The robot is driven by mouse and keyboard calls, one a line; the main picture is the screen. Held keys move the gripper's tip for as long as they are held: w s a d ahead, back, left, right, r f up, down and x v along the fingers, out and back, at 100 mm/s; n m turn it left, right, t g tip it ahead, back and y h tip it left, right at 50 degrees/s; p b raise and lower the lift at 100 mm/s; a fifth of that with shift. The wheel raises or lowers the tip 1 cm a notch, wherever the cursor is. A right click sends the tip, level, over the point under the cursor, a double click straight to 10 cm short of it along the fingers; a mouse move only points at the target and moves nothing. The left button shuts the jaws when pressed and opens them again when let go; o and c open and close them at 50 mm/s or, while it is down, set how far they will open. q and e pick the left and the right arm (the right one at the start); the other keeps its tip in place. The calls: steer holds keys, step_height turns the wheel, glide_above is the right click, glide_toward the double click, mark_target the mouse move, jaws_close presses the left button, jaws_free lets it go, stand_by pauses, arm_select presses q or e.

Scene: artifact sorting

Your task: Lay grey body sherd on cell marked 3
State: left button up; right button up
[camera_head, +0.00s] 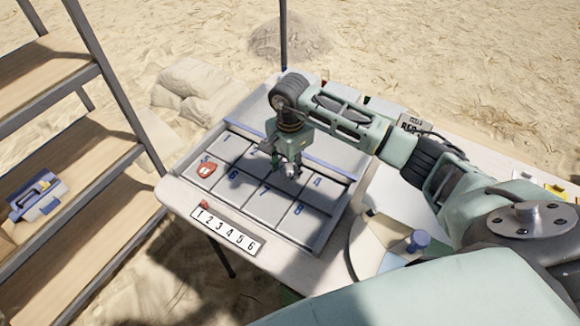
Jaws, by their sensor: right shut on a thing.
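My right gripper (292,172) is over the grey sorting tray (245,212), in the area between the cells marked 7 and 4. It is shut on a small grey piece, which I take to be the grey body sherd; the fingers hide most of it. The gripper and wrist cover the number of the cell beneath, where cell 3 lies in the row. I cannot tell whether the piece touches the tray. My left gripper is out of view.
A red piece with a white mark (206,169) lies in cell 5. A numbered scale strip (227,232) lies along the table's front. A blue-handled tool (417,240) is at the right. Wooden shelves (75,150) with a blue-grey box (40,196) stand at the left.

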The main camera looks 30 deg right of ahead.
mark_target(290, 171)
steer(key=shift+f, duration=0.9)
steer(key=shift+f, duration=0.1)
steer(key=o, duration=0.6)
steer(key=shift+f, duration=0.1)
steer(key=o, duration=0.4)
steer(key=shift+r, duration=0.25)
step_height(290, 171, up, 12)
steer(key=shift+b, duration=0.95)
